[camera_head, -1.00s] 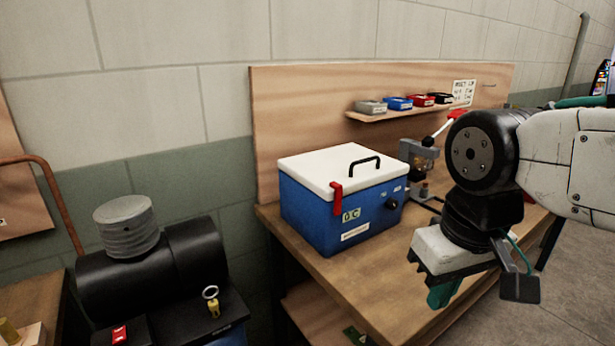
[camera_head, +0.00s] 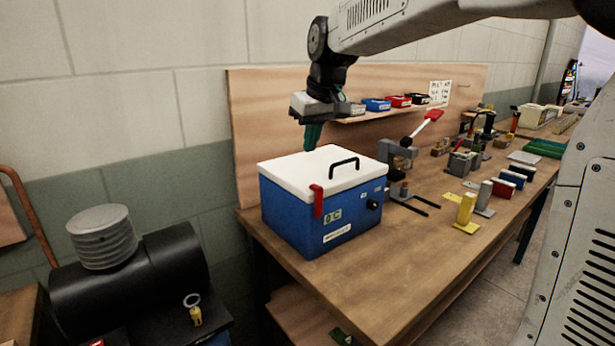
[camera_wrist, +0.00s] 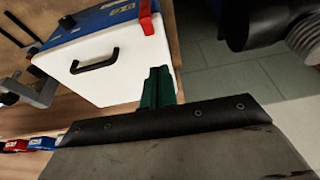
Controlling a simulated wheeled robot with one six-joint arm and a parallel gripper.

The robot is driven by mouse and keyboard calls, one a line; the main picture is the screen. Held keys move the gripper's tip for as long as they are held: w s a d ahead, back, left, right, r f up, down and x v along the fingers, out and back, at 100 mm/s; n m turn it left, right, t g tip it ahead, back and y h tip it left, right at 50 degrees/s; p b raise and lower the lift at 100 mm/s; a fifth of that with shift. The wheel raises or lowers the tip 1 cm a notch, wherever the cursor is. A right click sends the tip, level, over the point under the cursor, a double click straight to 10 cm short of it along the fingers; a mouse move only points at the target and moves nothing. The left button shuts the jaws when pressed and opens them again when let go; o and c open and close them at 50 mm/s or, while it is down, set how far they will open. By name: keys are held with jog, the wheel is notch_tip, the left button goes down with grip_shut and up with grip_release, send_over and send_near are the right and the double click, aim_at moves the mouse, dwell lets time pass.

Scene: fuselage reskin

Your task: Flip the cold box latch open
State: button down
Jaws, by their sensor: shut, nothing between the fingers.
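The cold box (camera_head: 305,222) is blue with a white lid (camera_head: 300,172) and a black lid handle (camera_head: 344,162). It stands on the wooden bench, and its lid looks closed. The red latch (camera_head: 318,201) hangs over the front edge of the lid, pointing down; it also shows in the wrist view (camera_wrist: 147,18). My gripper (camera_head: 312,138) points down above the back of the lid, its green fingers shut and empty. In the wrist view the fingers (camera_wrist: 158,85) appear beside the lid's edge, apart from the latch. I cannot tell whether they touch the lid.
A press with a red-tipped lever (camera_head: 400,160) stands right of the box. A shelf with small bins (camera_head: 385,104) is behind it. Yellow and grey blocks (camera_head: 466,208) stand farther right. A black tank (camera_head: 130,265) is at left. The bench front (camera_head: 370,260) is clear.

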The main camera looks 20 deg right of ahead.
aim_at(304, 187)
jog(key=w, duration=0.2)
jog(key=shift+w+a, duration=0.15)
jog(key=shift+w, duration=0.25)
jog(key=x, duration=0.9)
jog(key=shift+w+f, duration=0.15)
jog(key=shift+f, duration=0.15)
jog(key=shift+s+f, duration=0.2)
jog(key=shift+s, duration=0.05)
jog(key=shift+s+d, duration=0.3)
jog(key=shift+s, duration=0.5)
jog(key=shift+s+d, duration=0.25)
jog(key=shift+s, duration=0.55)
jog(key=shift+r, duration=0.1)
